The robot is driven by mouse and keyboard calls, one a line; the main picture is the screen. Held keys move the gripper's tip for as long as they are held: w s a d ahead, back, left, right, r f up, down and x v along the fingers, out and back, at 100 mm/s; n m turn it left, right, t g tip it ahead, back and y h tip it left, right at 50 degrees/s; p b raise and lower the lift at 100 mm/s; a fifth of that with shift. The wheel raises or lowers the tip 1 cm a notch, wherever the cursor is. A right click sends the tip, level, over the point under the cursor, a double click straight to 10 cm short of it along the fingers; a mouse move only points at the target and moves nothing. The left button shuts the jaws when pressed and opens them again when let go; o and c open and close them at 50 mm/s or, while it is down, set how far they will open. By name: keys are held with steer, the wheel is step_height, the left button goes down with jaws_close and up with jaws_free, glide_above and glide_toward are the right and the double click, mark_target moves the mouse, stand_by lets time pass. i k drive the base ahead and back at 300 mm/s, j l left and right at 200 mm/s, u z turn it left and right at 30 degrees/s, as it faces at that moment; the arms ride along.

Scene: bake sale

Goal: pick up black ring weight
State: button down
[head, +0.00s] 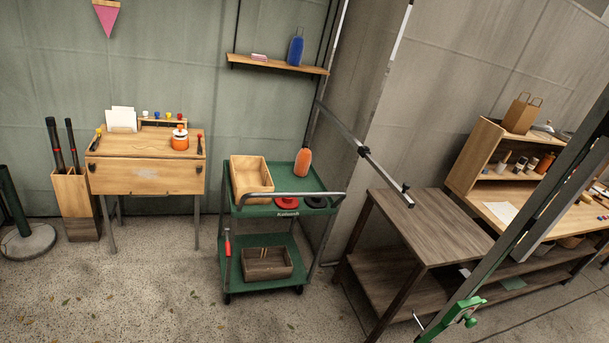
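The black ring weight (315,202) lies flat on the top shelf of a green cart (240,208), near its front right corner. It is small in the head view, and the cart's handle rail runs close by it. A red ring weight (286,203) lies just left of it. An orange bottle (303,162) stands behind them, and an open wooden box (250,175) sits on the left of the same shelf. My gripper is not in view, so its state and hold do not show.
A wooden desk (145,178) stands left of the cart, and a brown table (432,232) stands to the right. A slanted metal pole (525,220) crosses the right foreground. Speckled floor in front is clear.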

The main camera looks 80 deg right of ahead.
mark_target(314, 203)
steer(key=z, duration=2.5)
steer(key=i+j, duration=0.15)
steer(key=j, duration=0.2)
steer(key=i+j, duration=0.2)
steer(key=i+j+z, duration=0.1)
steer(key=j, duration=0.35)
steer(key=i+j+z, duration=0.1)
steer(key=i, duration=0.4)
steer(key=i+j+z, duration=0.1)
steer(key=i+j, duration=0.15)
steer(key=i, duration=0.25)
steer(key=i+j+z, duration=0.15)
steer(key=i, duration=0.35)
steer(key=i+l, duration=0.2)
steer(key=i, duration=0.2)
steer(key=i+l+z, duration=0.1)
steer(key=i, duration=0.25)
steer(key=i+l, duration=0.25)
steer(key=i, duration=0.15)
steer(key=z, duration=0.05)
